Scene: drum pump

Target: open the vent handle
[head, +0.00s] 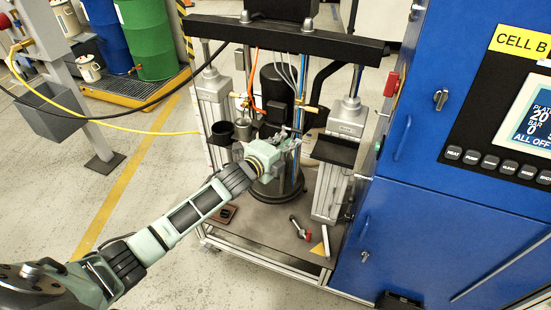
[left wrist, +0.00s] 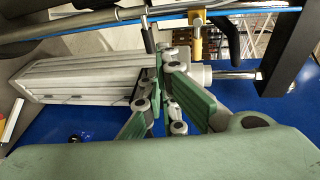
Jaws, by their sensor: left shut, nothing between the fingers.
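My left gripper (head: 288,138) reaches into the middle of the drum pump, above the drum (head: 278,188) and between the two posts. In the left wrist view its fingers (left wrist: 163,55) are together with nothing between them. The vent handle cannot be told for sure. A brass-coloured fitting (head: 310,108) sits just beyond the gripper. The left wrist view shows a yellow fitting (left wrist: 196,42) on a metal rod, right of the fingertips and apart from them. A thin dark stem (left wrist: 149,36) stands close by the fingertips; whether they touch is unclear. My right gripper is not in view.
A black crossbeam (head: 290,38) spans above the gripper. Grey posts (head: 214,105) and (head: 340,165) flank it. A red-ended lever (head: 300,228) lies on the base plate. The blue cabinet (head: 440,220) closes off the right side.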

